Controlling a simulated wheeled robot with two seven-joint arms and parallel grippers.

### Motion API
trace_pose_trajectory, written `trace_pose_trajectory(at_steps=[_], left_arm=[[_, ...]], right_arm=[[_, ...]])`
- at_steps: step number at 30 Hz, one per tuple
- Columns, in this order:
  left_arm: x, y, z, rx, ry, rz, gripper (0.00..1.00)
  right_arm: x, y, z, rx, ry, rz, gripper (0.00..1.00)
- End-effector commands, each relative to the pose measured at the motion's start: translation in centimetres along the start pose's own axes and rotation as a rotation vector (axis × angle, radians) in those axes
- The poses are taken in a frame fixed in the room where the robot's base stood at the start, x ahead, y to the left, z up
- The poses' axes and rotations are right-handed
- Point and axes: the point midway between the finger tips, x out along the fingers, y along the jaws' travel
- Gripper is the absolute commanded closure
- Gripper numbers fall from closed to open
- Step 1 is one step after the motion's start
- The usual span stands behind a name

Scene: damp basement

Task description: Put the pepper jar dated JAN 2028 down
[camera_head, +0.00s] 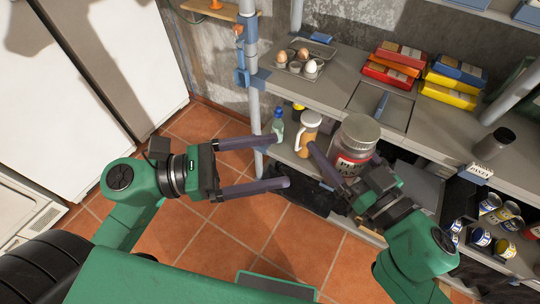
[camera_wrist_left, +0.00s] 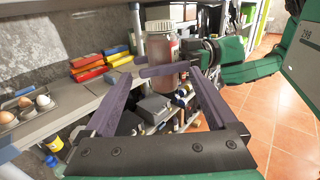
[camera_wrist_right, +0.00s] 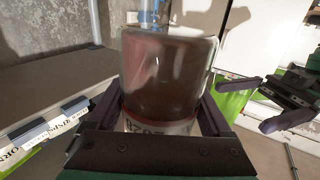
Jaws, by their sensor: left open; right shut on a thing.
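The jar (camera_wrist_left: 161,48) also shows in the left wrist view, apparently held up clear of a surface. My left gripper (camera_head: 283,161) is open and empty, left of the jar.
The upper shelf (camera_head: 345,68) holds an egg tray (camera_head: 296,70), red boxes (camera_head: 393,66) and yellow boxes (camera_head: 450,88). A dark jar (camera_head: 493,143) stands at its right. Below are a bottle (camera_head: 278,124), an orange-brown jug (camera_head: 308,132) and cans (camera_head: 490,203). A pole (camera_head: 252,75) stands left.

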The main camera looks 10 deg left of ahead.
Motion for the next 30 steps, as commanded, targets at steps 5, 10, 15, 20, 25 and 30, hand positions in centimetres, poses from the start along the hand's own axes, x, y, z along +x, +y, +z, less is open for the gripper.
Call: trace_pose_trajectory(at_steps=[5,10,15,20,25,30], left_arm=[[0.1,-0.5,0.2,0.025,0.006,-0.011,0.08],[1.8,-0.4,0.2,0.024,0.004,-0.013,0.08],[5.5,-0.3,0.3,0.025,0.001,-0.01,0.08],[9.2,-0.4,0.3,0.023,-0.001,-0.009,0.08],[11.6,-0.4,0.2,0.018,0.002,-0.007,0.08],[12.1,-0.4,0.1,0.017,0.004,-0.007,0.08]], right_arm=[[0.0,0.0,-0.1,-0.001,0.003,-0.001,1.0],[0.0,0.0,-0.1,-0.001,0.003,-0.001,1.0],[0.0,0.0,-0.1,-0.001,0.003,-0.001,1.0],[0.0,0.0,-0.1,-0.001,0.003,-0.001,1.0],[0.0,0.0,-0.2,-0.001,0.003,-0.001,1.0],[0.0,0.0,-0.1,-0.001,0.003,-0.001,1.0]])
